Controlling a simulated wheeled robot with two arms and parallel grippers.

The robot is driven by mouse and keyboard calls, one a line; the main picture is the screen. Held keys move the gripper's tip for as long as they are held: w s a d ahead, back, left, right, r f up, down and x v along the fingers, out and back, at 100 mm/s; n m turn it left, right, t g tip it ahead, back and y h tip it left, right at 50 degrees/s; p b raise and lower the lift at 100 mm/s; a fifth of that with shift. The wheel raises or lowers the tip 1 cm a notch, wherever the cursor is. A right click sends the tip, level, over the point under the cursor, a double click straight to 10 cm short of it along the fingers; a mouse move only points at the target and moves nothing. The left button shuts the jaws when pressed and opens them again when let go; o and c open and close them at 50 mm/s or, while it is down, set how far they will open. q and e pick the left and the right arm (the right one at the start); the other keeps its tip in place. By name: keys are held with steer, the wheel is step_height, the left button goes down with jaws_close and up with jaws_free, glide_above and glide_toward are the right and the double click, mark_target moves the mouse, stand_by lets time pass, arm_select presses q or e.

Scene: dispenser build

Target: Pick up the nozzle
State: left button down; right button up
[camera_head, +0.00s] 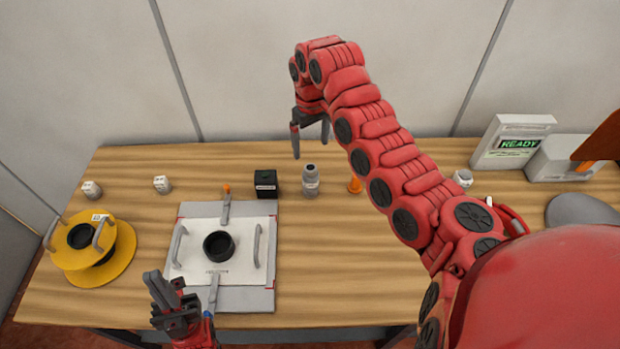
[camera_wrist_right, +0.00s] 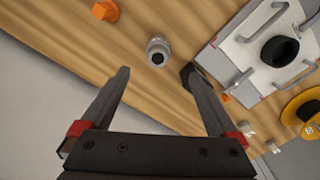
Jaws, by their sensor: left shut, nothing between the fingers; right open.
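A grey stepped cylinder with a dark opening on top, which looks like the nozzle (camera_head: 311,181), stands upright near the back of the table. It also shows in the right wrist view (camera_wrist_right: 158,52), just beyond and between the fingertips. My right gripper (camera_head: 311,143) is open and empty, above and behind the nozzle in the head view, its fingers pointing down. In the right wrist view my right gripper (camera_wrist_right: 156,73) has nothing between its fingers. My left gripper (camera_head: 160,285) is shut and empty at the table's front, left of the white-topped plate.
A black box (camera_head: 265,184) stands close left of the nozzle, an orange piece (camera_head: 355,184) to its right. The grey plate (camera_head: 246,299) carries a black ring (camera_head: 219,246). A yellow spool (camera_head: 119,257) lies left. A "READY" device (camera_head: 512,146) stands back right.

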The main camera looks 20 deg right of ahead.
mark_target(310, 168)
step_height(310, 168, down, 9)
steer(key=p, duration=0.3)
steer(key=shift+w, duration=0.15)
steer(key=shift+w+f+p, duration=0.15)
steer(key=shift+f+p, duration=0.25)
steer(key=shift+f, duration=0.1)
step_height(310, 168, down, 3)
steer(key=shift+f+p, duration=0.2)
steer(key=shift+p, duration=0.4)
steer(key=shift+w+f, duration=0.1)
steer(key=shift+f, duration=0.45)
jaws_close()
